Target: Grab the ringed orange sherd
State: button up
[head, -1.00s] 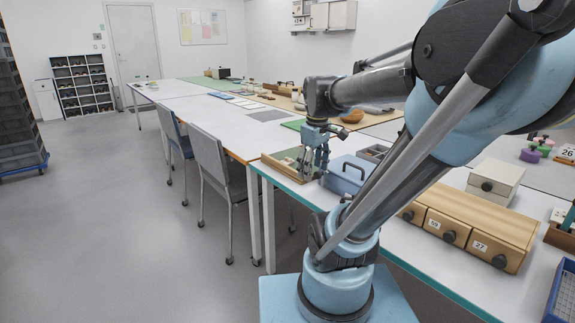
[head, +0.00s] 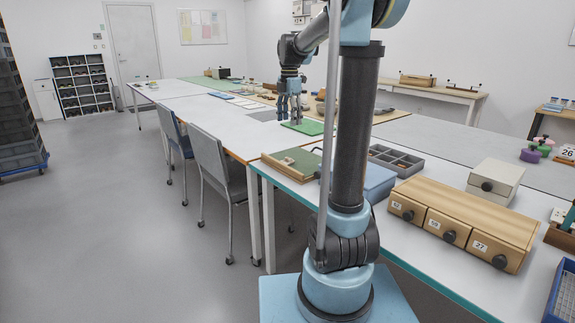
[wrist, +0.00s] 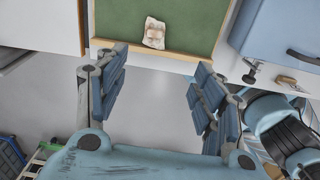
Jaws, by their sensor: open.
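In the wrist view one small pale sherd with brownish marks (wrist: 154,33) lies on a green board with a wooden rim (wrist: 190,53). I cannot make out a ring or clear orange on it. The board also shows in the head view as a green-topped tray (head: 284,166) at the near table's left end; no sherd can be told on it there. My gripper (wrist: 160,95) is open and empty, its two blue-grey fingers wide apart. The sherd shows beyond and between the fingertips, apart from them. In the head view my gripper (head: 290,115) hangs raised, appearing above the tray.
A blue box with a dark handle (wrist: 290,35) stands right of the board, partly hidden behind my arm in the head view (head: 380,182). A grey divided tray (head: 397,160), numbered wooden drawers (head: 465,222) and a white box (head: 495,180) stand farther right. Two chairs line the left side.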

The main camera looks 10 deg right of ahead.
jog(key=w+n, duration=0.1)
jog(key=w, duration=0.1)
send_over(287, 158)
notch_tip(287, 158, down, 11)
jog(key=shift+d+r, duration=0.1)
jog(key=shift+s+f, duration=0.2)
jog(key=shift+f, duration=3.05)
jog(key=c, duration=1.1)
